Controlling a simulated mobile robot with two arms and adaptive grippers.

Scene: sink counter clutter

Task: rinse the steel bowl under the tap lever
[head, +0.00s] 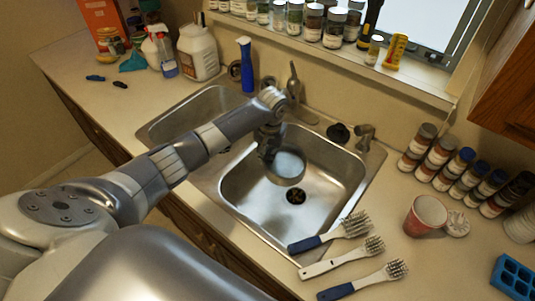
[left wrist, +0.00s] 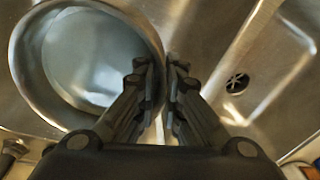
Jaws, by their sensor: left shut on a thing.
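The steel bowl (head: 289,166) is held over the right sink basin, near the divider between the basins. My left gripper (head: 268,150) is shut on its rim, at the bowl's left side in the head view. In the left wrist view the bowl (left wrist: 88,62) fills the left part, and the fingers (left wrist: 160,75) close at its rim. Its inside looks pale and bluish; I cannot tell whether it holds water. The tap with its lever (head: 293,82) stands behind the sink, partly hidden by my left arm. My right gripper is not in view.
A drain (head: 296,196) lies in the right basin (head: 335,195). A blue bottle (head: 246,68) stands behind the left basin. Several brushes (head: 340,258) lie at the front right, with a red cup (head: 425,216) and spice jars (head: 440,152) beyond. White bottles (head: 198,52) stand back left.

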